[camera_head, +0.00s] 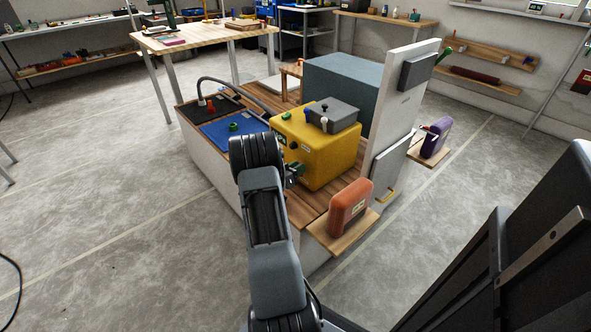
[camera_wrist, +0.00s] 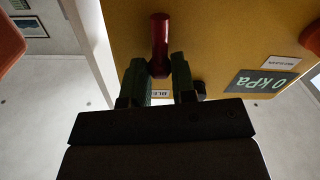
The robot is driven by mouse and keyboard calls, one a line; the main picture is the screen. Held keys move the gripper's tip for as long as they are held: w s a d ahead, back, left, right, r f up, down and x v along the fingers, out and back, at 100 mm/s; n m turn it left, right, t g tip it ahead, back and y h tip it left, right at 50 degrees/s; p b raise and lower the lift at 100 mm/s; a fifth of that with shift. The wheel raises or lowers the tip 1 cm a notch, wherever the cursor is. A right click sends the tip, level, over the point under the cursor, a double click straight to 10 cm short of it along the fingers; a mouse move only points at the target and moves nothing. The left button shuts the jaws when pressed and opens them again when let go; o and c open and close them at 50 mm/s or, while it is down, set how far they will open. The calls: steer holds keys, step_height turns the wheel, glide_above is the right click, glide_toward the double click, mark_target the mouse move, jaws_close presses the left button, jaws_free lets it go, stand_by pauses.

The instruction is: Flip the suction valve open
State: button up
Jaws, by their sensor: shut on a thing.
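The yellow box-shaped unit (camera_head: 335,160) stands on the wooden top and also fills the upper right of the wrist view (camera_wrist: 225,45). In the wrist view, a red cylindrical lever (camera_wrist: 160,35) stands out along its face. My gripper (camera_wrist: 157,70) has its two green fingers on either side of the lever's near end and is shut on it. In the head view, my gripper (camera_head: 294,172) is at the unit's near side, and my arm hides the lever.
A display reading 0 kPa (camera_wrist: 268,82) is right of the fingers. A white upright panel (camera_head: 404,100) rises right of the unit. A blue mat (camera_head: 218,136) lies left. Open floor surrounds the bench.

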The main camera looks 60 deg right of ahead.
steer(key=shift+s+m, duration=0.2)
steer(key=shift+m, duration=0.3)
steer(key=o, duration=0.9)
steer(key=shift+o, duration=0.2)
steer(key=shift+a, duration=0.2)
steer(key=p+v, duration=0.3)
steer(key=v, duration=1)
steer(key=shift+a, duration=0.25)
steer(key=shift+w, duration=0.15)
